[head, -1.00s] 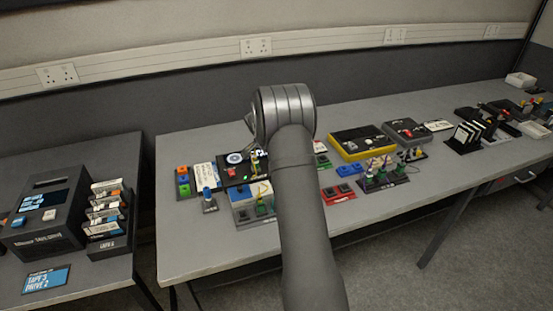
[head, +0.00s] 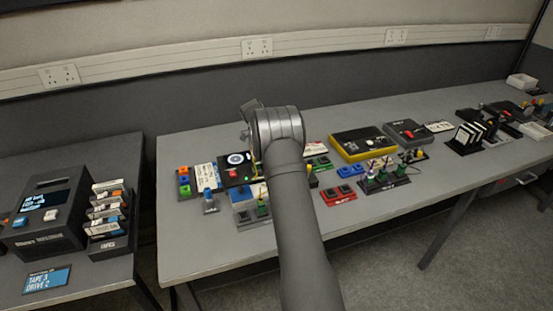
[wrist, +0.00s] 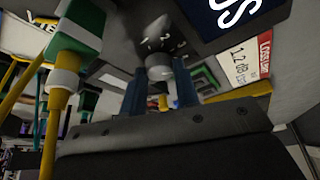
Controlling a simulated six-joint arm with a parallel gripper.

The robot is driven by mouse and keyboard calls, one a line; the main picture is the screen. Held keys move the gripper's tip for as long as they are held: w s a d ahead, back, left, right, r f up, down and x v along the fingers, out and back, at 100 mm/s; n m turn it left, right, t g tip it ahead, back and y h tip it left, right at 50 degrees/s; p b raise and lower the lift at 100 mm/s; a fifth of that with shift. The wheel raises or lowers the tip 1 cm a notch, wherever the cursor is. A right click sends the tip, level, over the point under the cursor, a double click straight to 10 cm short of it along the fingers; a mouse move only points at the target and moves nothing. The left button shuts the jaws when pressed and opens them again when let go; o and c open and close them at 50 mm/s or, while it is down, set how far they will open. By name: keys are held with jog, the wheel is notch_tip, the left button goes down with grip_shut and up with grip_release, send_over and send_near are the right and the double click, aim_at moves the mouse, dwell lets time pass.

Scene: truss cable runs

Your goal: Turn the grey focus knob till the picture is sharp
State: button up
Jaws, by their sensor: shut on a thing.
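In the wrist view my gripper (wrist: 160,88) has its two blue fingers on either side of a grey knob (wrist: 158,66). The fingers are shut on it. The knob sits on a dark face with white marks 1, 2 and 3 around it. A dark blue panel (wrist: 235,12) with large white letters, cut off by the frame's top edge, is up and right of the knob. I cannot tell whether the whole picture is sharp. In the head view my arm hides the gripper and the knob.
In the wrist view, a green-and-yellow connector (wrist: 75,45) stands close on the left, and a white label with red print (wrist: 248,60) is at the right. In the head view, a yellow-edged black box (head: 362,143) stands right of my arm. The table's front strip is clear.

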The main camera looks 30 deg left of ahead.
jog(key=shift+f+m, duration=0.1)
jog(key=shift+m, duration=0.5)
jog(key=o, duration=1)
jog(key=v, duration=1.7)
jog(key=shift+w+a+r, duration=0.2)
jog(key=shift+w+r, duration=0.05)
jog(key=shift+w, duration=0.05)
jog(key=shift+f, duration=0.1)
jog(key=x, duration=1.7)
jog(key=shift+s+d+f, duration=0.1)
jog(key=shift+s+d, duration=0.1)
jog(key=shift+s, duration=0.05)
